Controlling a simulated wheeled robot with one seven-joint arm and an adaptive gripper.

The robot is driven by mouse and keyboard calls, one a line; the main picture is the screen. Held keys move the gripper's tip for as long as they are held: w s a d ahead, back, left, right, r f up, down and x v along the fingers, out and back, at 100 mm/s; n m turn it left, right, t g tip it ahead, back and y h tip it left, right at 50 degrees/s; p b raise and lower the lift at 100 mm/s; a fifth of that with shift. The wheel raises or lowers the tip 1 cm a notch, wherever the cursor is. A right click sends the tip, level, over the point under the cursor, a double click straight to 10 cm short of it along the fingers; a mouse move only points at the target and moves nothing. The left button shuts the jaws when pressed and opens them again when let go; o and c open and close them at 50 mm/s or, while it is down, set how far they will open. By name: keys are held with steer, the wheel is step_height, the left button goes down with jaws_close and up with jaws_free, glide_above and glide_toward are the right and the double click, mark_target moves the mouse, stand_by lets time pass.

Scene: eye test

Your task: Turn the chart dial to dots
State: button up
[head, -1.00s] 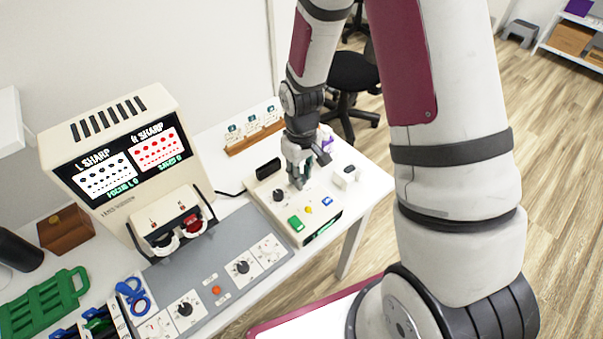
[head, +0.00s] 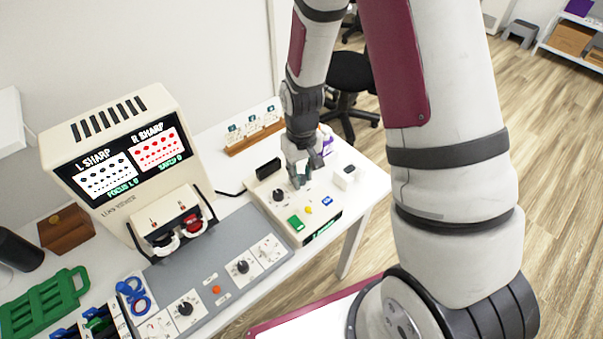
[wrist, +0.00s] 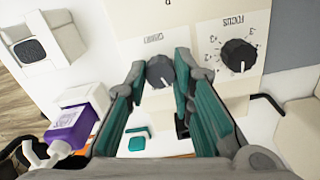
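The chart dial (wrist: 160,72) is a dark round knob on the cream control box (wrist: 195,14); its label is blurred. In the wrist view my gripper (wrist: 161,68) has one teal finger on each side of the knob, with no clear gap, and looks shut on it. A pale mark on the knob points roughly down. In the head view my gripper (head: 300,182) is low over the box (head: 327,219) and hides this dial. The screen (head: 127,158) shows rows of dots, dark in the left panel and red in the right, headed L SHARP and R SHARP.
The focus dial (wrist: 239,56) with printed numbers is close beside my gripper. A green button (head: 295,223), a yellow one (head: 308,210) and a blue one (head: 327,201) are on the box. A white block (head: 346,176) and a purple-labelled bottle (wrist: 72,126) stand nearby.

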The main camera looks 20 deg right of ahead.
steer(key=o, duration=0.4)
steer(key=shift+o, duration=0.2)
step_height(320, 180, up, 12)
stand_by(0.6)
